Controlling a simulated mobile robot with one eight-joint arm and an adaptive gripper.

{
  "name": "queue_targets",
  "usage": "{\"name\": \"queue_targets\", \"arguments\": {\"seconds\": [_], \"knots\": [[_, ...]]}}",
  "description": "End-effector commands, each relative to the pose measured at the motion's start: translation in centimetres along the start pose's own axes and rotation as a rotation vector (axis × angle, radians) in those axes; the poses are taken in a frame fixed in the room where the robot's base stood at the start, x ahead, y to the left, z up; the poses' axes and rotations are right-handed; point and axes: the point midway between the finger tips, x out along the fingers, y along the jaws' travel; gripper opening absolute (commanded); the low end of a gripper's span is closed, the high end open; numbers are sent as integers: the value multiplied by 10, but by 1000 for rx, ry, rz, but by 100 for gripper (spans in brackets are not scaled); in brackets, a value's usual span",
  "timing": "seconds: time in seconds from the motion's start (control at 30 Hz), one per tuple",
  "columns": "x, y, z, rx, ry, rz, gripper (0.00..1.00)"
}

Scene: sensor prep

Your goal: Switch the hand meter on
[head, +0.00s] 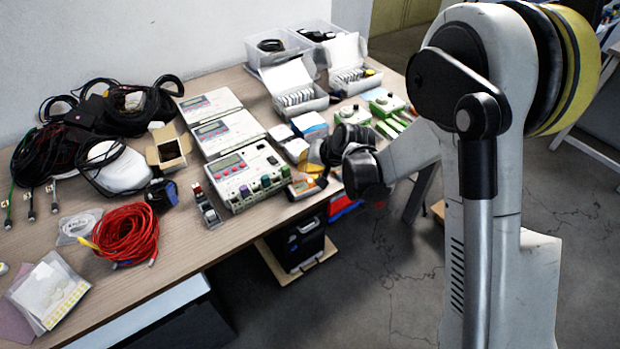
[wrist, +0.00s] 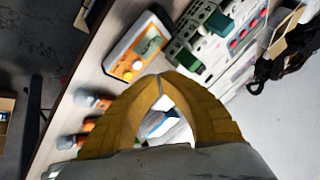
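In the head view the hand meter (head: 302,188) is at the table's front edge, partly hidden by my arm. My gripper (wrist: 161,77) has yellow fingers whose tips meet, with nothing visible between the tips. It appears apart from the meter. Whether the display is lit cannot be told.
White-green instruments with coloured connectors (head: 248,172) stand left of the meter. Orange-and-grey small parts (wrist: 90,98) lie near the table edge in the wrist view. A red cable coil (head: 125,232) and black cables (head: 60,160) lie further left. Open boxes (head: 295,95) stand behind.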

Motion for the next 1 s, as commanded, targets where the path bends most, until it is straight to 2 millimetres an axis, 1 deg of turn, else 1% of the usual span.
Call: {"name": "queue_targets", "arguments": {"seconds": [0.03,0.33,1.0], "knots": [[-7,-4,-4,0,0,0,0],[-30,-16,-16,0,0,0,0],[-30,-16,-16,0,0,0,0]]}}
